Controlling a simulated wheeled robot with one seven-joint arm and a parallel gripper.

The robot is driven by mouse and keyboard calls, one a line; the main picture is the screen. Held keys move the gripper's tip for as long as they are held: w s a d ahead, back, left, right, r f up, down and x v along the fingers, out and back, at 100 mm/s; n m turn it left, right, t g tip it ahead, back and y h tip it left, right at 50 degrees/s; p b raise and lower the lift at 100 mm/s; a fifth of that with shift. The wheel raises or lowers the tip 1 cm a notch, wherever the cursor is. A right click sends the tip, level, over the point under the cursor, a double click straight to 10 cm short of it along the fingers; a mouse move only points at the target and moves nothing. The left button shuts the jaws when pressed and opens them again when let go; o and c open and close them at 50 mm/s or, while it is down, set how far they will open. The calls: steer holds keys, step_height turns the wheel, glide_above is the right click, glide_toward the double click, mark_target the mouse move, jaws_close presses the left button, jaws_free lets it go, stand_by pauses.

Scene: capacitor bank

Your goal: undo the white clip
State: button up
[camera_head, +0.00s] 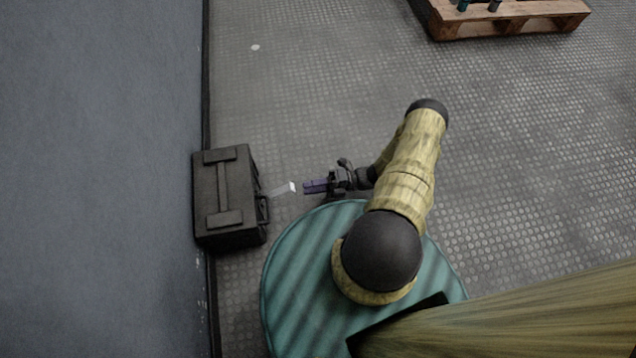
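A white clip (292,187) shows as a small bright end on a thin, pale strip. The strip sticks out to the right from the side of a dark box (241,190) with a handle on its lid.
The box stands on the studded grey floor against a blue-grey wall (100,180) on the left. A wooden pallet (520,22) with dark items lies at the top right. A small white spot (255,47) is on the floor.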

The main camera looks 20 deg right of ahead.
steer(key=p+v, duration=0.2)
steer(key=v, duration=1.4)
steer(key=shift+s+d+p, duration=0.15)
steer(key=shift+d+p, duration=0.15)
steer(key=shift+d, duration=0.1)
steer(key=shift+s+d, duration=0.1)
steer(key=shift+d, duration=0.3)
steer(key=w+a+r+n+g+h+p, duration=0.2)
steer(key=w+r+n+g+h+p, duration=0.15)
steer(key=r+n, duration=0.55)
steer(key=w+a+r+n+g+h+p, duration=0.2)
steer(key=r+n+h+p, duration=0.15)
steer(key=r, duration=0.95)
steer(key=w+a+r+n+g+h+p, duration=0.2)
steer(key=w+r+n+h+p, duration=0.15)
steer(key=r+n, duration=0.55)
steer(key=s+a+r+n+t+h+p, duration=0.25)
steer(key=a+r+n, duration=0.3)
steer(key=r, duration=0.45)
steer(key=s+a+r+n+t+h+p, duration=0.2)
steer(key=s+a+r+n+p, duration=0.15)
steer(key=r+n, duration=0.45)
steer(key=s+a+r+n+t+h+p, duration=0.25)
steer(key=a+r+n, duration=0.2)
steer(key=r, duration=0.75)
step_height(320, 180, up, 37)
steer(key=p, duration=3.8)
steer(key=shift+r+m+g, duration=0.2)
steer(key=shift+m+g, duration=0.25)
